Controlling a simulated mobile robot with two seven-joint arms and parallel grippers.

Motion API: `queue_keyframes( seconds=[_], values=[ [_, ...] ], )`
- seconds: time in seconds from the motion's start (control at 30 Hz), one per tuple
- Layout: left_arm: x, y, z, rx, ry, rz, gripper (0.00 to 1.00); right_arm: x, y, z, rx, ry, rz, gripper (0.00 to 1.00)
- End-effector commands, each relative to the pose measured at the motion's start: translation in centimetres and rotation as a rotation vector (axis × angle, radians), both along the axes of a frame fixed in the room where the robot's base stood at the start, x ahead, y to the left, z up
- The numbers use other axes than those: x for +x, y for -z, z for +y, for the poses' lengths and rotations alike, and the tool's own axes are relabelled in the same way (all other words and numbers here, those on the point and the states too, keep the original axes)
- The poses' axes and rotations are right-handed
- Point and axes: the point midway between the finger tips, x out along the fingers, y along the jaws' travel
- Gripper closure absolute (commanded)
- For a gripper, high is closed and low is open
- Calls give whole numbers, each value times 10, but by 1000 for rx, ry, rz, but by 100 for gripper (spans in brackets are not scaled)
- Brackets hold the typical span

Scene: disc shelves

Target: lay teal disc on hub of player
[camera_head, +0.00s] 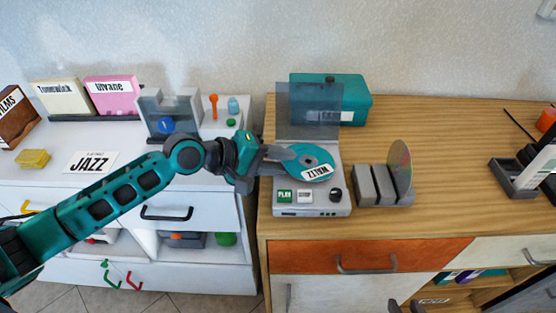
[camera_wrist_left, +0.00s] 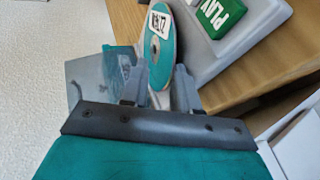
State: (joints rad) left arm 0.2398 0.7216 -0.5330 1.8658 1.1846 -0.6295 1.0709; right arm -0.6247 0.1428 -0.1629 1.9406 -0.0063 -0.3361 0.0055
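The teal disc (camera_head: 306,161) with a white WALTZ label lies label up over the platter area of the grey player (camera_head: 312,207). The disc covers the hub, so I cannot tell whether it is seated on it. My left gripper (camera_head: 280,158) is at the disc's left edge. In the left wrist view the fingers of my left gripper (camera_wrist_left: 158,88) stand apart, one on each side of the disc's plane, with the disc (camera_wrist_left: 160,52) rim at their tips and a visible gap. My right gripper is not clearly in view.
The player's grey translucent lid (camera_head: 308,110) stands up behind the disc, with a teal box (camera_head: 355,104) behind it. A grey rack (camera_head: 375,185) holding a shiny disc (camera_head: 401,165) stands right of the player.

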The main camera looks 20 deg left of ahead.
Motion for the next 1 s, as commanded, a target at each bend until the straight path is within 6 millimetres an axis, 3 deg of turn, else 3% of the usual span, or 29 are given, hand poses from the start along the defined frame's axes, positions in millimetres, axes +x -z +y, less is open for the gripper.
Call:
queue_keyframes(
  seconds=[0.13, 0.33, 0.73, 1.0],
  values=[
    [-2, 7, 2, 11, 1, 14, 64, 0, 1, 0, 0, 0, 0, 63],
    [-11, 1, 13, 15, 1, 16, 64, 0, 0, 0, 0, 0, 1, 63],
    [-55, -38, 66, 11, 1, 9, 64, 0, 0, 0, 0, 0, 1, 63],
    [-71, -54, 84, 4, 0, 5, 64, 0, 0, 0, 0, 0, 1, 63]
  ],
)
